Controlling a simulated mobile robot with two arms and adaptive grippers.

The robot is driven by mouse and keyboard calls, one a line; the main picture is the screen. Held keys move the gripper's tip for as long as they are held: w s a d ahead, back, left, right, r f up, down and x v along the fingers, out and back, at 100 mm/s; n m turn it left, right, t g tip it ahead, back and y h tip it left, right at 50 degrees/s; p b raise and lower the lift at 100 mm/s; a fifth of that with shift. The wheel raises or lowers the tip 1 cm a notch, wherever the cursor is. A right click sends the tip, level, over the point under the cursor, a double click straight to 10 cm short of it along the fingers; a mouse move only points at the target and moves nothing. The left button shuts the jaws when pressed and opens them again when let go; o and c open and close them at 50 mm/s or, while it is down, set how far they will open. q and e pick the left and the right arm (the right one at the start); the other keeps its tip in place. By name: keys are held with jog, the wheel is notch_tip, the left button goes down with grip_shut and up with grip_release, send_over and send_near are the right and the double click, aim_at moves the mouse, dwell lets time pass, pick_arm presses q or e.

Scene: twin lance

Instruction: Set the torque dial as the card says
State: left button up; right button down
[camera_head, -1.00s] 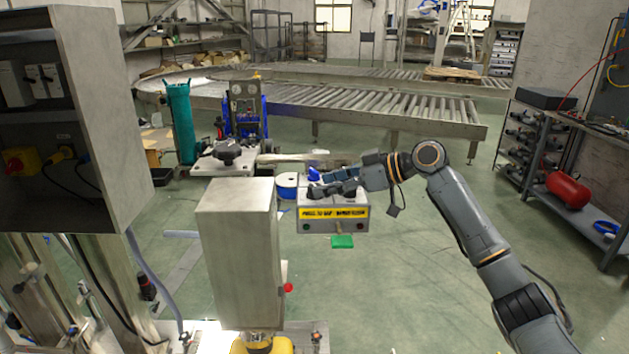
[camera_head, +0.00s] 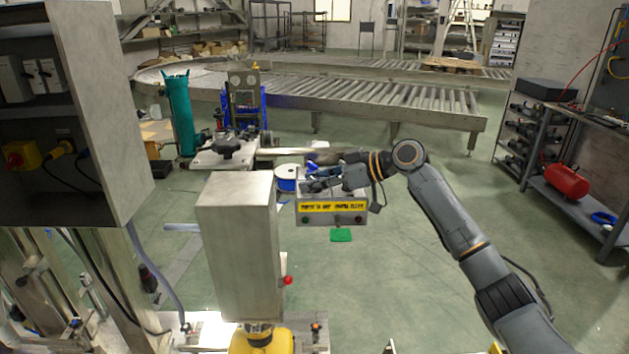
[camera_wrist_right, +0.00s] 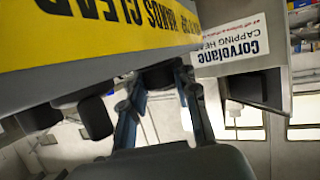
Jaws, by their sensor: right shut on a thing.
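My right gripper (camera_head: 318,184) is at the top of a grey control box (camera_head: 330,218) with a yellow warning label, in the head view. In the right wrist view, my right gripper (camera_wrist_right: 160,97) has its fingers against a dark part (camera_wrist_right: 158,76) under the yellow-labelled box and is shut on it. The fingers partly hide this part, so I cannot tell for certain that it is the torque dial. A white "Corvolane capping head" label (camera_wrist_right: 232,45) is beside it. No card with a readable setting shows. My left gripper is not in view.
A tall grey housing (camera_head: 238,245) stands left of the control box. A black star knob (camera_head: 226,148) sits on a pale plate behind. A small green piece (camera_head: 341,235) is below the box.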

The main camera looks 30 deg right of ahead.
jog(key=shift+r+m+t+h+p, duration=0.1)
jog(key=shift+m+t+h+p, duration=0.5)
jog(key=shift+m+h+p, duration=0.2)
jog(key=m+t+h+p, duration=0.1)
jog(key=m+h+p, duration=0.2)
jog(key=m+t+h+p, duration=0.1)
jog(key=m+h+p, duration=0.1)
jog(key=h+p, duration=0.1)
jog(key=shift+a+r+m+t+p, duration=0.2)
jog(key=shift+m+t+p, duration=0.15)
jog(key=shift+p, duration=0.45)
jog(key=m+h+p, duration=0.2)
jog(key=m+h, duration=0.1)
jog(key=shift+f, duration=0.15)
jog(key=shift+m+h, duration=0.35)
jog(key=shift+h, duration=0.25)
jog(key=shift+f+m+g+h, duration=0.2)
jog(key=shift+m+g+h, duration=0.25)
jog(key=shift+m+h, duration=0.5)
jog(key=m+g+h+b, duration=0.1)
jog(key=m+h, duration=0.1)
jog(key=h, duration=0.1)
jog(key=shift+m, duration=0.25)
jog(key=shift+m+g+h+b, duration=0.35)
jog(key=shift+m+g+h, duration=0.2)
jog(key=shift+m+g, duration=0.05)
jog(key=shift+d, duration=0.1)
